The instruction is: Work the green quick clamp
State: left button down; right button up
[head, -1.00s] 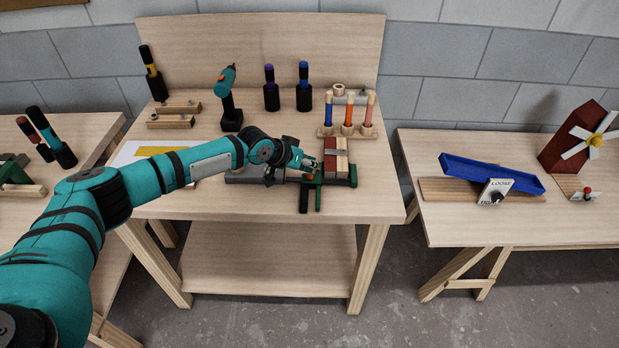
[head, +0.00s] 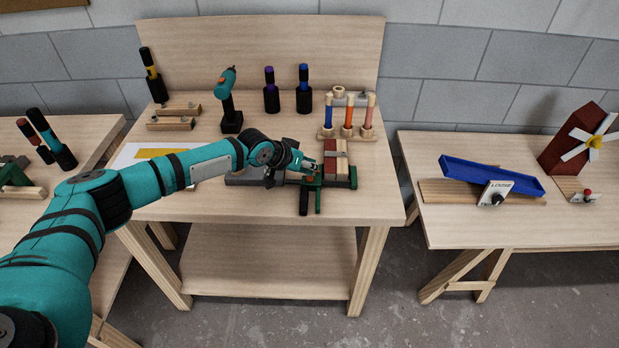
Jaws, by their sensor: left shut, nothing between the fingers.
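The green quick clamp (head: 311,184) lies near the front edge of the middle bench. Its dark handle and green trigger point toward the front edge, and its bar runs right to a far jaw (head: 353,178). Painted battens, red (head: 330,160) and cream (head: 342,160), lie between the clamp's jaws. My left gripper (head: 307,167) is shut and empty, at the clamp's green body, just left of the battens. I cannot tell whether it touches the clamp. My right gripper is not in view.
A drill (head: 230,105), dark holders and a rack of coloured sticks (head: 347,125) stand farther back. A blue tray (head: 490,174) and a windmill (head: 590,142) are on the right bench. The bench's front right is clear.

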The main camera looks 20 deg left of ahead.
aim_at(310, 178)
pick_arm(q)
jog(key=shift+f, duration=0.15)
jog(key=shift+f, duration=0.3)
jog(key=shift+f+b, duration=0.5)
jog(key=shift+f, duration=0.05)
dwell(0.7)
dwell(0.3)
jog(key=shift+r+p, duration=0.9)
jog(key=shift+r, duration=0.05)
jog(key=shift+r, duration=0.1)
notch_tip(310, 178, up, 5)
jog(key=p, duration=0.4)
jog(key=shift+d+p, duration=0.1)
jog(key=shift+p, duration=0.2)
